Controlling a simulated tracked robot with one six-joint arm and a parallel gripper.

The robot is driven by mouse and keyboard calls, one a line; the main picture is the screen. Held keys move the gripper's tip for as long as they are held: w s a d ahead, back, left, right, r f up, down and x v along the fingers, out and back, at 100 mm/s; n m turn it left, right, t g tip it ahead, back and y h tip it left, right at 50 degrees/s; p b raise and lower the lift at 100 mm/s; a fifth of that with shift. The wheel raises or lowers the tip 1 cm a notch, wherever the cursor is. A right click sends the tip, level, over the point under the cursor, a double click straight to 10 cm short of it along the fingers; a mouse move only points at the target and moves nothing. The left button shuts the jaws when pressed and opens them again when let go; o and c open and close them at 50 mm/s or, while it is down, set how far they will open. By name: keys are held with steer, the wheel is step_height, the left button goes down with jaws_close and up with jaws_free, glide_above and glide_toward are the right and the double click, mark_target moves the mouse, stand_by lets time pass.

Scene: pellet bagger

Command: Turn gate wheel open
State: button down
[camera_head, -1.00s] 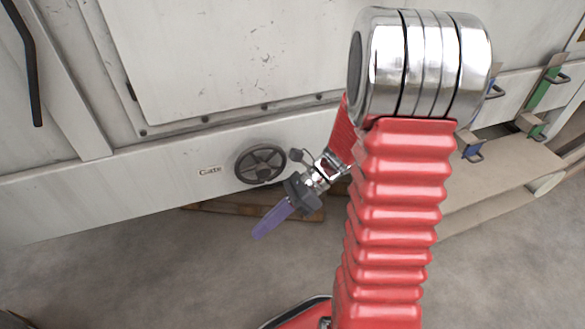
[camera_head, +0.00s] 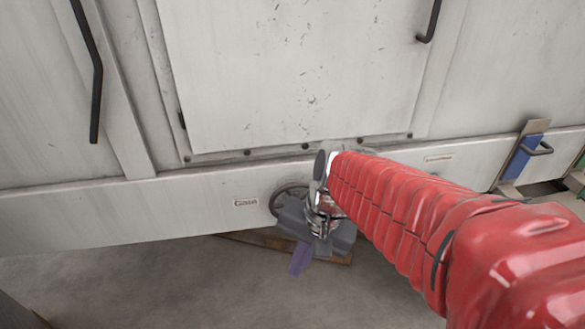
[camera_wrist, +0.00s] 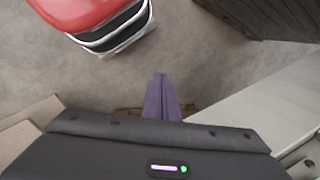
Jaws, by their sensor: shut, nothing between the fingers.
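The gate wheel (camera_head: 285,192) is a dark round handwheel on the pale machine's lower front panel, to the right of a small label plate (camera_head: 245,203). Only its left part shows; my wrist and gripper cover the rest. My gripper (camera_head: 298,262) has purple fingers and hangs in front of and just below the wheel, pointing down. The fingers also show in the wrist view (camera_wrist: 162,98), pressed together with nothing between them. The wheel does not show in the wrist view. I cannot tell whether my gripper body touches the wheel.
A large panel (camera_head: 290,70) with a black handle (camera_head: 430,20) is above. Another black handle (camera_head: 88,70) is at left. A blue latch (camera_head: 522,158) is at right. A wooden pallet (camera_head: 270,243) lies under the machine. The concrete floor (camera_head: 150,280) in front is bare.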

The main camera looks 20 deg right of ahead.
step_height(320, 180, up, 8)
steer(key=n+t+h, duration=0.2)
steer(key=n+t, duration=0.2)
steer(key=n, duration=0.3)
steer(key=shift+s+d+f+n+t+h, duration=0.25)
steer(key=shift+s+d+n+t+h, duration=0.05)
steer(key=shift+s+n+h, duration=0.1)
steer(key=shift+s, duration=0.1)
